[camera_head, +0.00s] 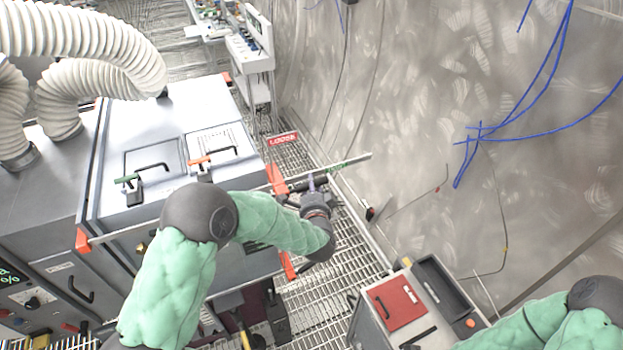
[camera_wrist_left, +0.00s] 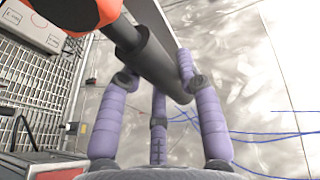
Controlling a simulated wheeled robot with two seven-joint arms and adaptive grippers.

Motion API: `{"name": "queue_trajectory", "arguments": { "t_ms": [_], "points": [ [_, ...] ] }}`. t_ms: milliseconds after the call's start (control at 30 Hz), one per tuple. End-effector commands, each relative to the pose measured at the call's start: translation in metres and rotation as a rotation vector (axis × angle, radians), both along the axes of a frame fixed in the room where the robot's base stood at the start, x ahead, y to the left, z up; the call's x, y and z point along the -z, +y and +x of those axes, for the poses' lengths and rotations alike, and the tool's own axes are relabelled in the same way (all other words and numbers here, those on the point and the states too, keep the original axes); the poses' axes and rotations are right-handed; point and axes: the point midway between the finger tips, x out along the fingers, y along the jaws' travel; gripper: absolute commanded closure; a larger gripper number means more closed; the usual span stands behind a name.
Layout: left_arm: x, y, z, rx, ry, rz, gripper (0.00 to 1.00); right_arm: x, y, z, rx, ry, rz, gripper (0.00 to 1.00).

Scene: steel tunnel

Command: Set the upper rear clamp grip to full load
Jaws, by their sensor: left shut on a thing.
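The upper rear clamp has an orange body (camera_head: 276,179) at the right edge of the grey cabinet, with a dark cylindrical grip (camera_head: 296,186) pointing right. My left gripper (camera_head: 313,185) is at the outer end of this grip. In the left wrist view, purple fingers (camera_wrist_left: 155,76) are shut around the dark grip (camera_wrist_left: 142,48), which runs from the orange clamp body (camera_wrist_left: 75,12) at top left. A red "LOOSE" label (camera_head: 283,138) is above the grip, and a green label (camera_head: 338,167) lies to its right, its text too small to read. My right gripper is out of view.
A thin rod (camera_head: 355,159) passes beside the clamp. Another orange clamp part (camera_head: 288,266) is below. A cart with a red panel (camera_head: 397,302) stands at the lower right. Blue cables (camera_head: 540,85) hang along the metal wall. Grating floor (camera_head: 345,235) shows between cabinet and wall.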

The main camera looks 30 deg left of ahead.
Motion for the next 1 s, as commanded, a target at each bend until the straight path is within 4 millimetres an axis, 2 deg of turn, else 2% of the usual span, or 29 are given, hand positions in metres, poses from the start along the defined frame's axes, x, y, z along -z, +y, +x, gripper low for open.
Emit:
{"name": "queue_trajectory", "arguments": {
  "t_ms": [533,567,633,1000],
  "points": [
    [0.0052,0.0,-0.0008,0.0,0.03,0.021,1.0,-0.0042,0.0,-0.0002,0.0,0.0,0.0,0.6],
    [0.0053,-0.0001,-0.0008,0.0,0.03,0.021,0.6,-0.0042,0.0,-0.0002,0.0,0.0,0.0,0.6],
    [0.0053,-0.0001,-0.0008,0.0,0.03,0.021,0.4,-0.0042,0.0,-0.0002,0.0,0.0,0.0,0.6],
    [0.0031,-0.0007,-0.0014,0.001,0.026,0.021,0.4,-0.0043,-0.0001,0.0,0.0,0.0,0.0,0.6]
  ]
}}
